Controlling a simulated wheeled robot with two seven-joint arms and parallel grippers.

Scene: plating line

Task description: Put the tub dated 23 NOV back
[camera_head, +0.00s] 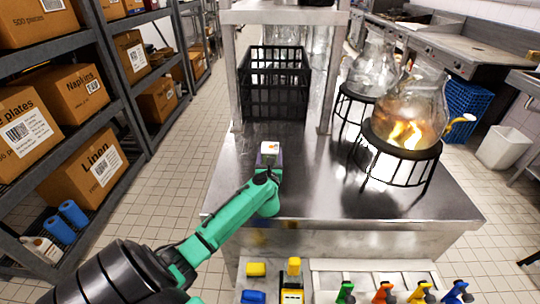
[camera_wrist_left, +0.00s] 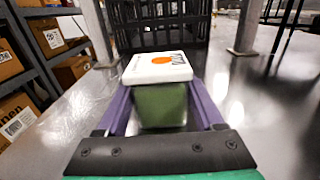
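A small tub with a white lid and a green body (camera_wrist_left: 160,103) is between the purple fingers of my left gripper (camera_wrist_left: 160,115). The fingers press along its two sides, and it is upright. In the head view the white lid of the tub (camera_head: 270,148) shows at the end of my green left arm, with my left gripper (camera_head: 269,160) over the steel table (camera_head: 320,190). The lid has an orange mark and small dark print; I cannot read a date. I cannot tell whether its base touches the table. My right gripper is not in view.
A black crate (camera_head: 272,92) stands at the back of the table, beyond the tub. Glass vessels, one with a flame (camera_head: 405,130), stand on black stands at the right. Shelves with boxes (camera_head: 93,170) line the left. Spray bottles (camera_head: 385,293) stand at the front. The table's middle is clear.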

